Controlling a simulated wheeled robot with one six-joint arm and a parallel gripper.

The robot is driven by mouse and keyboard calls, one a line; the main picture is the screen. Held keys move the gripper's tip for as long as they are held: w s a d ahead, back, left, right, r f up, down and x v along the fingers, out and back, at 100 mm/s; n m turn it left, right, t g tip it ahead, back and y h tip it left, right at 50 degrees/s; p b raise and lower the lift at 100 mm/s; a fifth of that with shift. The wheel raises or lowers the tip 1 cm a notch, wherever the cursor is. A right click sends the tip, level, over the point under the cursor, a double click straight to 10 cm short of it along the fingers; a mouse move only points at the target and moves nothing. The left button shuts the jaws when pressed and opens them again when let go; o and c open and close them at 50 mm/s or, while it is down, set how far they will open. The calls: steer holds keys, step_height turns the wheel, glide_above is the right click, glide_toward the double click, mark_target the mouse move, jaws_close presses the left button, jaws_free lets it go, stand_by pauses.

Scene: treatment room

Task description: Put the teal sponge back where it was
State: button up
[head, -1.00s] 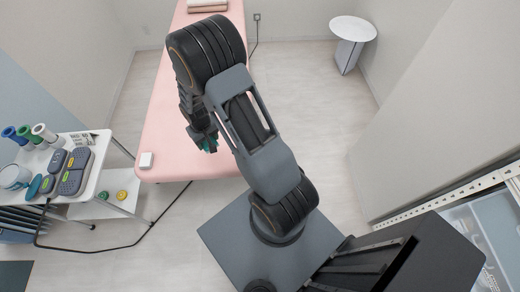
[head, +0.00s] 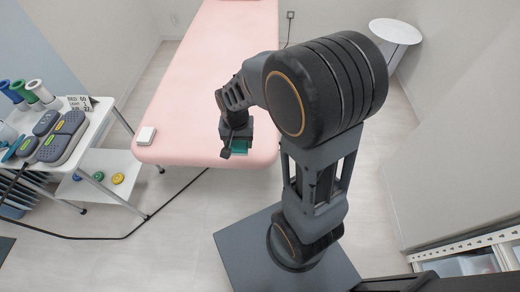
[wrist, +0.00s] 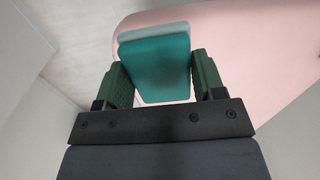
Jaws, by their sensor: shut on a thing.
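My gripper (head: 237,146) is shut on the teal sponge (wrist: 160,68). In the wrist view the sponge sits between the two green-padded fingers, with a paler layer along its far edge. In the head view only a small part of the sponge (head: 240,147) shows below my gripper. My gripper holds it above or just in front of the near end of the pink treatment bed (head: 205,75); the exact height I cannot tell.
A white cart (head: 103,133) at the left bears colored rolls, grey devices and a small sign. A small white box (head: 146,135) lies on the bed's near left corner. A round white side table (head: 395,32) stands at the back right. A black cable runs along the floor.

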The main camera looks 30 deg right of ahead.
steer(key=shift+s+f, duration=0.15)
steer(key=shift+f, duration=0.25)
steer(key=shift+d+f+b, duration=0.2)
steer(key=shift+b, duration=0.15)
steer(key=w+d+f, duration=0.3)
steer(key=w+d, duration=0.2)
steer(key=d, duration=0.1)
steer(key=b, duration=0.1)
glide_above(260, 142)
step_height(260, 142, down, 6)
steer(key=shift+s+a, duration=0.1)
steer(key=shift+a, duration=0.05)
steer(key=shift+f, duration=0.15)
steer(key=shift+d+f+b, duration=0.2)
steer(key=shift+f+b, duration=0.1)
steer(key=shift+f, duration=1.3)
steer(key=shift+f, duration=0.1)
steer(key=shift+f, duration=0.15)
steer(key=o, duration=0.9)
